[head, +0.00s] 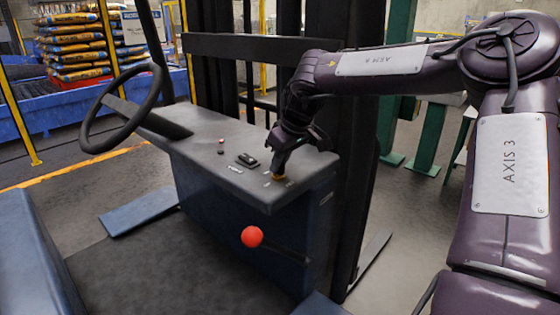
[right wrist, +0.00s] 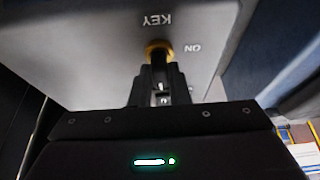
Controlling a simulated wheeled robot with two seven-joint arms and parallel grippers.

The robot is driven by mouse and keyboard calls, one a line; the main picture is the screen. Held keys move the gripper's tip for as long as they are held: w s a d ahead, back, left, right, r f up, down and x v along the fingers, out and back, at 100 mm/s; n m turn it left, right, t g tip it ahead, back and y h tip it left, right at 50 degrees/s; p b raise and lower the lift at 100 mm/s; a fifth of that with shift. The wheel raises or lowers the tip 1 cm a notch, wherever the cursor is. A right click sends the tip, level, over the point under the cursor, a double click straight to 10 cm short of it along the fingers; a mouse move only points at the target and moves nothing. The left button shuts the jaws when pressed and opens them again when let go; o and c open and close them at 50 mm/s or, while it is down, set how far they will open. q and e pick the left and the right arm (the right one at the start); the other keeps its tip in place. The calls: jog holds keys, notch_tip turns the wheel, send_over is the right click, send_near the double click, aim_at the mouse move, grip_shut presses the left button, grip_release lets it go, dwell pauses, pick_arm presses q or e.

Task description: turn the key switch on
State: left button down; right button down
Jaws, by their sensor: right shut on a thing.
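The key switch (head: 279,178) shows as a small yellow-brass piece on the right part of the forklift's grey dash panel (head: 205,150). In the right wrist view its brass collar (right wrist: 158,46) sits between an upside-down KEY label (right wrist: 157,19) and an ON mark (right wrist: 193,48) at its right. My right gripper (head: 279,168) points down onto the switch from above. Its narrow jaws, also in the right wrist view (right wrist: 161,72), are shut on the dark key at the collar. The jaws hide most of the key, so I cannot tell its turn angle. My left gripper is not in view.
A black steering wheel (head: 92,118) rises at the left of the dash. A small rocker switch (head: 247,160) and red button (head: 221,141) sit left of the key. A red ball knob (head: 252,237) stands out below the panel. Dark mast uprights (head: 352,130) stand close behind.

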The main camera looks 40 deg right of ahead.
jog(key=n+y+p, duration=0.1)
jog(key=n, duration=0.1)
jog(key=n+y+p, duration=0.1)
jog(key=n, duration=0.2)
jog(key=shift+d+r+g, duration=0.2)
jog(key=shift+g, duration=0.1)
jog(key=n+g+y+p, duration=0.1)
jog(key=n+p, duration=0.1)
jog(key=n, duration=0.3)
jog(key=shift+w, duration=0.15)
jog(key=n, duration=0.1)
jog(key=n+g+p, duration=0.1)
jog(key=n, duration=0.1)
jog(key=shift+w+d+f+n+g+y, duration=0.1)
jog(key=shift+n+g+y, duration=0.2)
jog(key=shift+y, duration=0.1)
jog(key=shift+w+n+g, duration=0.1)
jog(key=shift+n+g, duration=0.7)
jog(key=shift+n, duration=1.2)
jog(key=c, duration=1.4)
grip_release()
